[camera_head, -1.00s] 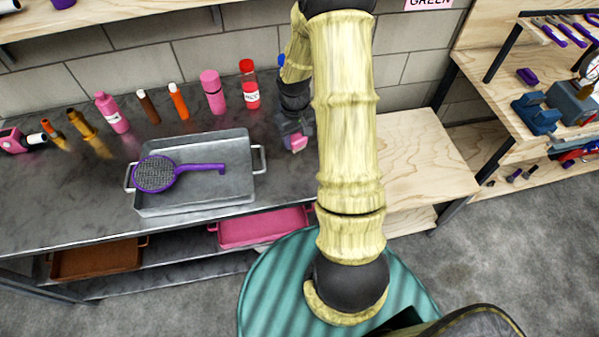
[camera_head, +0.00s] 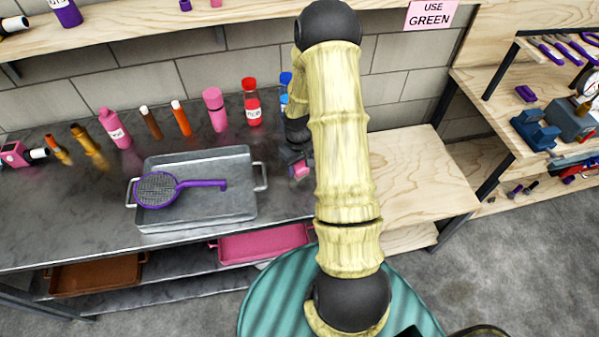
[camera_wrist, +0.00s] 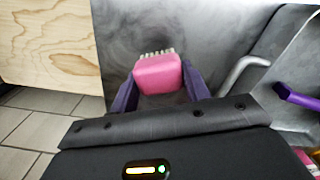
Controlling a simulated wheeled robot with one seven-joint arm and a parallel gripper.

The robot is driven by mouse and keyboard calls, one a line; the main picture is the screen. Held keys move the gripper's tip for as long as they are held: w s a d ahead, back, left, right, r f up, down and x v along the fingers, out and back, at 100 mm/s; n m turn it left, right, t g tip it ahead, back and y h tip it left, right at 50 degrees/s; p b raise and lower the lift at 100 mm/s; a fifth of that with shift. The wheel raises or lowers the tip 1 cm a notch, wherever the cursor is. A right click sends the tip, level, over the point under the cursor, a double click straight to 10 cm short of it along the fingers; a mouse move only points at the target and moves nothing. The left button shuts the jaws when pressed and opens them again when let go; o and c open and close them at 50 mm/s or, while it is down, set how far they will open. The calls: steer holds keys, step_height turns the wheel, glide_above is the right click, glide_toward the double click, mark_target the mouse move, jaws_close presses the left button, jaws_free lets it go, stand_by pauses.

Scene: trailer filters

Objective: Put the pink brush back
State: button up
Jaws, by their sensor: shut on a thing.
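The pink brush (camera_wrist: 158,75) is between the two purple fingers of my gripper (camera_wrist: 160,88) in the wrist view, with its pale bristles pointing away from the gripper. My gripper is shut on it. In the head view my gripper (camera_head: 299,170) hangs at the right end of the metal counter, right of the grey tray, and a bit of the pink brush (camera_head: 301,171) shows at its tip. My arm hides part of the area behind it. I cannot tell whether the brush touches the counter.
A grey metal tray (camera_head: 240,213) holding a purple strainer-like tool (camera_head: 157,189) stands left of my gripper. Several bottles, including a red one (camera_head: 251,105), line the wall. A bare wooden surface (camera_head: 420,180) lies to the right. A pink tray (camera_head: 262,243) sits on the lower shelf.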

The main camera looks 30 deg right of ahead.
mark_target(300, 173)
steer(key=shift+f, duration=0.1)
steer(key=shift+f+p, duration=0.35)
steer(key=shift+f, duration=1.65)
steer(key=shift+f, duration=0.2)
steer(key=o, duration=1)
steer(key=shift+r, duration=0.1)
steer(key=shift+o, duration=0.2)
step_height(300, 173, up, 12)
steer(key=shift+a+r+b, duration=0.1)
steer(key=shift+r+b, duration=0.05)
steer(key=shift+b, duration=0.85)
